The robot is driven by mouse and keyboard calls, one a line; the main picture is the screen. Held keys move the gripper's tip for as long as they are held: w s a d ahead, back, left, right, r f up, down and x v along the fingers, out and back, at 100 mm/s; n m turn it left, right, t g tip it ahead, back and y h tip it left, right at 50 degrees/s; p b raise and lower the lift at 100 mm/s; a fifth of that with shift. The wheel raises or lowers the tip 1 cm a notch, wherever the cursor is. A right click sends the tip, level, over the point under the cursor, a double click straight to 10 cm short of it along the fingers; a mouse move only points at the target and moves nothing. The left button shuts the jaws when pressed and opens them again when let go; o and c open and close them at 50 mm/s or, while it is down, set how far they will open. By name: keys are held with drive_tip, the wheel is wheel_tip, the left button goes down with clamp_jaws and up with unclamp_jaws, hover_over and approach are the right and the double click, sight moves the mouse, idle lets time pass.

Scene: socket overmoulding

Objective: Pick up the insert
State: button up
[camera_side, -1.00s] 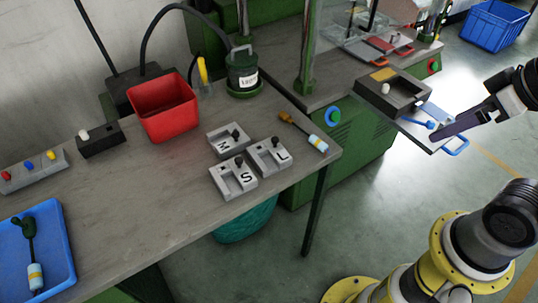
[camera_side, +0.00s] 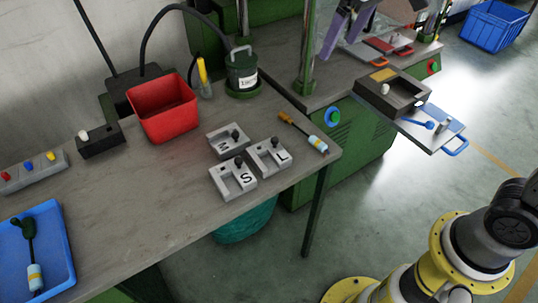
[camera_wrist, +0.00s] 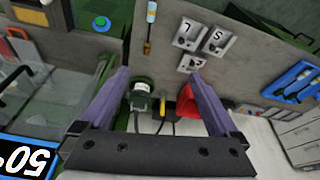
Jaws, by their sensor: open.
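Three grey blocks lie on the bench, marked M (camera_side: 218,148), S (camera_side: 226,192) and L (camera_side: 284,163). Each has a small dark knobbed piece on it, such as the one on the L block (camera_side: 274,142). I cannot tell which piece is the insert. The blocks also show upside down at the top of the wrist view, L (camera_wrist: 184,38) beside S (camera_wrist: 226,42). My gripper (camera_side: 345,30) is open and empty, with purple fingers pointing down at the top of the side view, above the machine table. In the wrist view its fingertips (camera_wrist: 158,75) are wide apart, away from the blocks.
A green machine post (camera_side: 306,50) rises between bench and gripper. A blue tray (camera_side: 58,232) is at left. The front middle of the bench is clear.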

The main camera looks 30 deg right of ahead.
drive_tip(key=w+a+f+g, duration=0.1)
drive_tip(key=w+a+f, duration=0.3)
drive_tip(key=w+f, duration=0.2)
drive_tip(key=n+g, duration=0.2)
hover_over(274, 139)
wheel_tip(274, 139, down, 12)
drive_tip(key=r, duration=0.1)
drive_tip(key=shift+h, duration=0.3)
wheel_tip(274, 139, down, 7)
drive_tip(key=shift+s+f, duration=0.1)
drive_tip(key=shift+f, duration=3.05)
clamp_jaws()
